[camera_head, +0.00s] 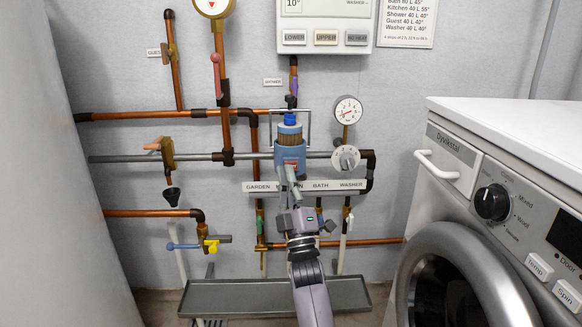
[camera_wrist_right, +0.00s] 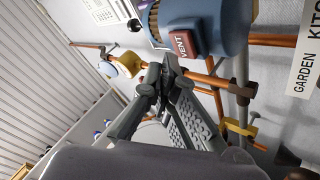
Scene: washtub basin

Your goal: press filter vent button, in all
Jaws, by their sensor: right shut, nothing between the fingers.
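The blue filter (camera_head: 290,155) is mounted on the grey pipe on the back wall, with a brown cartridge and a blue cap on top. Its red vent button, lettered VENT (camera_wrist_right: 187,43), sits on the front of the blue body in the right wrist view. My right gripper (camera_head: 287,172) comes up from below in front of the filter. In the right wrist view its fingers (camera_wrist_right: 170,68) are shut and empty, with the tips close beside the button. I cannot tell whether they touch it. My left gripper is not in view.
A label strip (camera_head: 305,186) runs just below the filter. A pressure gauge (camera_head: 348,110) and a dial (camera_head: 345,158) are to its right. A grey trough (camera_head: 240,296) lies below. A washing machine (camera_head: 470,180) fills the right side. Copper pipes and valves surround the filter.

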